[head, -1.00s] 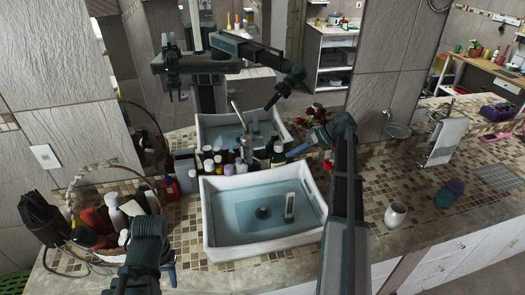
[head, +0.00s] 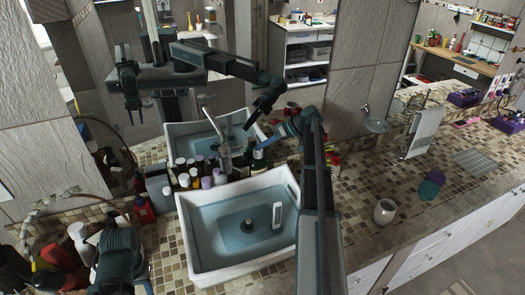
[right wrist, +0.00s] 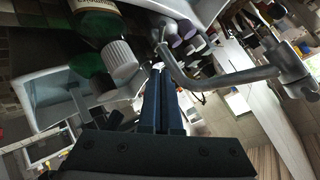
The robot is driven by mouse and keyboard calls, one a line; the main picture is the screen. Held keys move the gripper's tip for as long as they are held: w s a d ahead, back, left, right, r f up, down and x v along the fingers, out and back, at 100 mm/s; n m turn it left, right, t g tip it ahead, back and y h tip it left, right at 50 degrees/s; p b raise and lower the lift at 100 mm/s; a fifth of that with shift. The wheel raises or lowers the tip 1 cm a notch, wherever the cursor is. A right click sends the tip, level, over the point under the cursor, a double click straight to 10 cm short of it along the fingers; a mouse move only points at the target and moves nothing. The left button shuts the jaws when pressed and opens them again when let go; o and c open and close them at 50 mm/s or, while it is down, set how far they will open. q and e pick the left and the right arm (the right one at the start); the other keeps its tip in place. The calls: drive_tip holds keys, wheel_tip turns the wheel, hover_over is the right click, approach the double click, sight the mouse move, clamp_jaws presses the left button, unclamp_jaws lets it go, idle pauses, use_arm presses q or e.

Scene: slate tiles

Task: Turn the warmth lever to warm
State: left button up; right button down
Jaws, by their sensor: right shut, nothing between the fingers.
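The chrome faucet (head: 225,158) stands behind the white sink (head: 184,243), among bottles. Its warmth lever is too small to make out in the head view. In the right wrist view the faucet (right wrist: 205,80) curves from beside my fingertips to the right; I cannot tell which part is the lever. My right gripper (head: 264,145) is shut and empty, just right of the faucet, pointing left at it over the bottles. In the right wrist view its fingers (right wrist: 162,72) are together, close to the faucet; contact cannot be told. My left arm is at lower left, its fingers out of sight.
Several bottles (head: 207,182) crowd around the faucet; a white-capped one (right wrist: 120,60) is close to my right fingers. A mirror behind reflects the sink and my arms. A cup (head: 385,212) and teal sponge-like item (head: 430,187) sit on the tiled counter at right.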

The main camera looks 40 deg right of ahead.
sight(238, 169)
use_arm(q)
drive_tip(key=shift+f+b, duration=3.05)
drive_tip(key=shift+f, duration=0.5)
use_arm(e)
drive_tip(key=shift+w+a+f, duration=0.3)
drive_tip(key=shift+a+f, duration=0.7)
drive_tip(key=shift+f, duration=0.2)
drive_tip(key=shift+w+a+f, duration=0.35)
drive_tip(key=shift+a+f, duration=0.7)
drive_tip(key=shift+f, duration=0.1)
drive_tip(key=shift+w+a+f, duration=0.3)
drive_tip(key=shift+a+f, duration=0.7)
drive_tip(key=shift+f, duration=0.2)
drive_tip(key=shift+s+a+m+t+h, duration=0.4)
drive_tip(key=shift+s+a+m+t, duration=0.2)
drive_tip(key=shift+m, duration=0.2)
drive_tip(key=shift+a, duration=0.3)
drive_tip(key=shift+w+d, duration=0.1)
